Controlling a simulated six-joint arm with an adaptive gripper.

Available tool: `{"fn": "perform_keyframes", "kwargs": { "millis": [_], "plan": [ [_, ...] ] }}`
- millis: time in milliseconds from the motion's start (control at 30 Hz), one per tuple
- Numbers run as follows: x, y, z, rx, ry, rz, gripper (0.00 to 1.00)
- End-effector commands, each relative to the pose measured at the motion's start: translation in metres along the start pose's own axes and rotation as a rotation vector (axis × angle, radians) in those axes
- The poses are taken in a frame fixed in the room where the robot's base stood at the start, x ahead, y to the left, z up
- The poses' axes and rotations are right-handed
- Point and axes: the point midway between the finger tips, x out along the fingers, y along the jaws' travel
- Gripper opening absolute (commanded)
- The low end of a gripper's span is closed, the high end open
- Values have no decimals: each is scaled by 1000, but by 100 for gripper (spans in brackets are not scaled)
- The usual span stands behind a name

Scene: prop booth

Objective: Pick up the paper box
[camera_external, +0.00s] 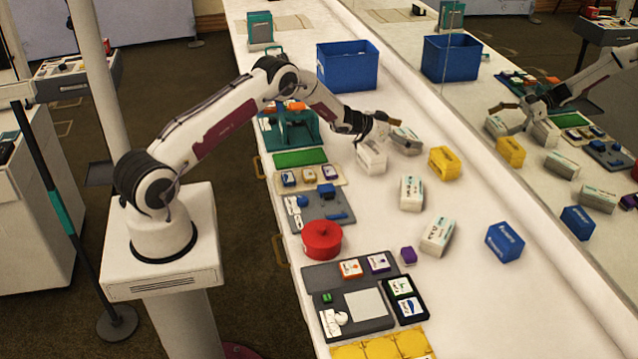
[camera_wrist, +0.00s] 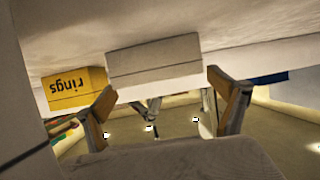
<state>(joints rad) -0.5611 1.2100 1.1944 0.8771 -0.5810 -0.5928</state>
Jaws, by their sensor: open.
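Several white boxes with printed labels lie on the white counter, and I cannot tell which one is the paper box. One white box (camera_external: 371,159) is just below my gripper (camera_external: 376,132), and another white box (camera_external: 407,146) is just right of it. Two more, a white box (camera_external: 411,192) and a tilted white box (camera_external: 437,236), lie nearer the front. In the wrist view, my open gripper (camera_wrist: 161,86) has a plain-sided white box (camera_wrist: 155,62) between and beyond its fingertips. Whether they touch it is unclear.
A yellow box (camera_external: 445,163) stands right of the gripper; it also shows upside down in the wrist view (camera_wrist: 75,90). A blue box (camera_external: 505,242) is farther right. A blue bin (camera_external: 347,68) stands behind, and a red pot (camera_external: 321,240) stands left. A mirror wall borders the counter.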

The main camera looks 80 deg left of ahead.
Motion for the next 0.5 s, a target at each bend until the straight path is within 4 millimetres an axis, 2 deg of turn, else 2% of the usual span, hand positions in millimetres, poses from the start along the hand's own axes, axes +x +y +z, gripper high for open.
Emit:
{"fn": "perform_keyframes", "kwargs": {
  "millis": [67, 267, 500],
  "plan": [
    [0, 0, 0, 0, 0, 0, 96],
    [0, 0, 0, 0, 0, 0, 46],
    [0, 0, -1, 1, 2, 0, 46]
  ]
}}
